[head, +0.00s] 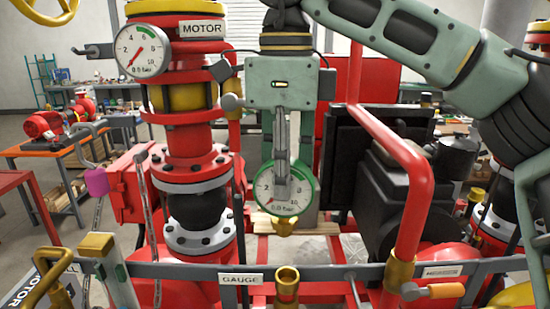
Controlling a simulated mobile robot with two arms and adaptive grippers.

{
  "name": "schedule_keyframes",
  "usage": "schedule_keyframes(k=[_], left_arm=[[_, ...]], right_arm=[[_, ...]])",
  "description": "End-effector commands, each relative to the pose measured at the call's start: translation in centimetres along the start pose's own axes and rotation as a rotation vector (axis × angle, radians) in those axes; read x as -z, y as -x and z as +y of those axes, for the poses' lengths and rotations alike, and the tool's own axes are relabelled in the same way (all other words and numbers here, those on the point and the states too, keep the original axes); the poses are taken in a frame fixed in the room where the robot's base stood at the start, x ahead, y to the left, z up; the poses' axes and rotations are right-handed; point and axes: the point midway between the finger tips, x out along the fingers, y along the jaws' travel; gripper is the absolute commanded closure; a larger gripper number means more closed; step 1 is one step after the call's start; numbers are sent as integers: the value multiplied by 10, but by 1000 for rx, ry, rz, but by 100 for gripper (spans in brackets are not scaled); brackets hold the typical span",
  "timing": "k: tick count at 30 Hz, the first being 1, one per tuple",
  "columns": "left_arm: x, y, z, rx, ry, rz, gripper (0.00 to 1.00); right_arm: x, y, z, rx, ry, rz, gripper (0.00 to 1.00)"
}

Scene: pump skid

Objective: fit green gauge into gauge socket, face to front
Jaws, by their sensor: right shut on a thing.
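The green gauge (269,200) has a green rim and a white dial, with a short brass stem at its bottom. My right gripper (283,178) is shut on it from above, and its fingers cover the middle of the dial. The dial faces me and the gauge hangs about upright. The gauge socket (287,284) is an upright brass fitting on the front grey rail, beside a GAUGE label (241,279). In the picture, the stem is above the socket with a clear gap. My left gripper is not in view.
A red pipe (412,210) rises right of the gauge from the front rail (190,271). A flanged red column (191,145) with another gauge (142,51) stands left. An orange-handled valve (446,290) is at lower right. Brass and yellow handles are at lower left.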

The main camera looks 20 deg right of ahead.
Motion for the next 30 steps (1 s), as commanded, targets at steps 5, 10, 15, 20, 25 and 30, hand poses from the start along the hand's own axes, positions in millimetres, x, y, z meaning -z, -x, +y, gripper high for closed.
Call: schedule_keyframes(k=[5,10,15,20,25,30], left_arm=[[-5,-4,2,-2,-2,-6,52],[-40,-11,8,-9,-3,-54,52],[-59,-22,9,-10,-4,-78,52],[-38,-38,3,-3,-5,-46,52],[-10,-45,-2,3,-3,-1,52],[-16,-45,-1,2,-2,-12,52]], right_arm=[[0,-5,1,2,2,-1,100],[0,-18,0,2,1,-1,100],[0,-36,0,2,2,-2,100],[0,-51,0,3,2,-2,100],[0,-58,0,3,2,-2,100],[0,-59,0,3,2,-3,100]])
